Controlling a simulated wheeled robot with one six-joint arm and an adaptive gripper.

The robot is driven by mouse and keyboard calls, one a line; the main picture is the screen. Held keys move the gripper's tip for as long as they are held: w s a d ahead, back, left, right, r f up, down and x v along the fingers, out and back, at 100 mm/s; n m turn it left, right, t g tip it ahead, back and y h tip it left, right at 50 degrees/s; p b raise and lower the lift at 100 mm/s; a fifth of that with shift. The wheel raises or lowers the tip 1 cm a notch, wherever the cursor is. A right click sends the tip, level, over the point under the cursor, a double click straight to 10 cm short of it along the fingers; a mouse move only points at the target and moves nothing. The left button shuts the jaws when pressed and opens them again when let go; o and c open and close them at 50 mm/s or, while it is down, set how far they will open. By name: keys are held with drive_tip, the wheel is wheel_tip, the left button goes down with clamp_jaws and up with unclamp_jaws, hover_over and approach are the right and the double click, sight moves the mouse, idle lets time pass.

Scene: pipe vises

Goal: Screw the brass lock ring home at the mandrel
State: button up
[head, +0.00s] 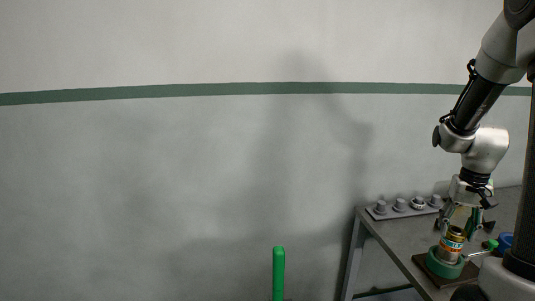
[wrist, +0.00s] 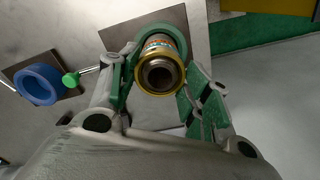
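The brass lock ring (wrist: 137,79) is a gold band around the top of the upright mandrel (wrist: 160,75), which has a dark hollow end and a coloured label band. In the head view the ring (head: 456,233) sits at the mandrel's top, above the label (head: 452,243). The mandrel stands in a round green vise (head: 443,266) with a green-knobbed handle. My gripper (wrist: 158,85) is over the mandrel from above, its green-padded fingers on either side of the ring. Whether the pads touch the ring is not clear. The ring's thread is hidden.
A rack (head: 400,209) with several grey pegs stands at the back of the grey table (head: 400,246). A green post (head: 279,272) stands left, apart from the table.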

drive_tip(key=m, duration=0.4)
drive_tip(key=shift+m, duration=0.4)
drive_tip(key=m, duration=0.3)
drive_tip(key=shift+m, duration=0.3)
drive_tip(key=m, duration=0.6)
drive_tip(key=shift+m, duration=0.4)
drive_tip(key=m, duration=0.6)
drive_tip(key=shift+m, duration=0.4)
drive_tip(key=m, duration=0.6)
drive_tip(key=shift+f+m, duration=0.1)
drive_tip(key=shift+m, duration=0.3)
drive_tip(key=o, duration=1.1)
drive_tip(key=shift+c, duration=0.2)
